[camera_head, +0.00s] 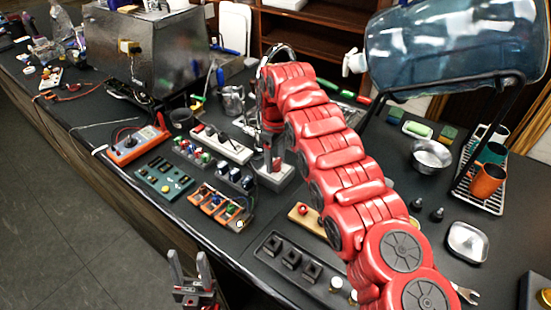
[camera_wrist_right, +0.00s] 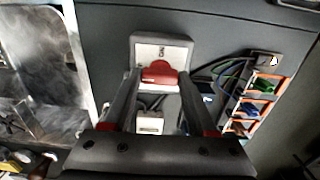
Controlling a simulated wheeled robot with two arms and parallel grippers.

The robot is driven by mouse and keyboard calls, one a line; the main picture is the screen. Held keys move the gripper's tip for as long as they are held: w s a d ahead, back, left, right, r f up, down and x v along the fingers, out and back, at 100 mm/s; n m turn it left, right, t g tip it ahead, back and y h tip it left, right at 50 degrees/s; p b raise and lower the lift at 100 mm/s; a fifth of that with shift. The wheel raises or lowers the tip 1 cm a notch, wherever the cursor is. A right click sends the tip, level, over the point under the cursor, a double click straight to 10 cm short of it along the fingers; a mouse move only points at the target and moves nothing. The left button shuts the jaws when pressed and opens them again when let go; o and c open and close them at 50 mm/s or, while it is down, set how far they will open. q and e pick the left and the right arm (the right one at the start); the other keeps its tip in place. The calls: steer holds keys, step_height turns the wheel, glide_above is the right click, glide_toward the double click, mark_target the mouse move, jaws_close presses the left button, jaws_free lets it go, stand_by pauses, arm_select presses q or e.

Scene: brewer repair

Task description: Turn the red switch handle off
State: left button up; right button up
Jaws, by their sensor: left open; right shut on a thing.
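The red switch handle (camera_wrist_right: 160,74) sits on a pale grey switch box (camera_wrist_right: 160,46) in the right wrist view, with the word ON just above it. My right gripper (camera_wrist_right: 158,78) has one finger on each side of the handle and is shut on it. In the head view the switch box (camera_head: 273,174) stands on the dark counter, and my right gripper (camera_head: 272,148) points down over it, hiding the handle there. My left gripper (camera_head: 190,275) is open and empty, low in the picture, in front of the counter edge.
Left of the switch box are a white power strip (camera_head: 221,143), an orange board (camera_head: 220,207), a green board (camera_head: 164,177) and an orange meter (camera_head: 136,145). A metal pitcher (camera_head: 232,101) stands behind. A large blue water jug (camera_head: 455,45) lies in a rack at right.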

mark_target(276, 162)
stand_by(0.5)
steer(key=o, duration=1.4)
steer(key=shift+c, duration=0.2)
step_height(276, 162, up, 3)
steer(key=shift+a+f, duration=0.1)
step_height(276, 162, up, 15)
steer(key=p, duration=1.4)
steer(key=shift+f+p, duration=0.2)
steer(key=shift+p, duration=0.1)
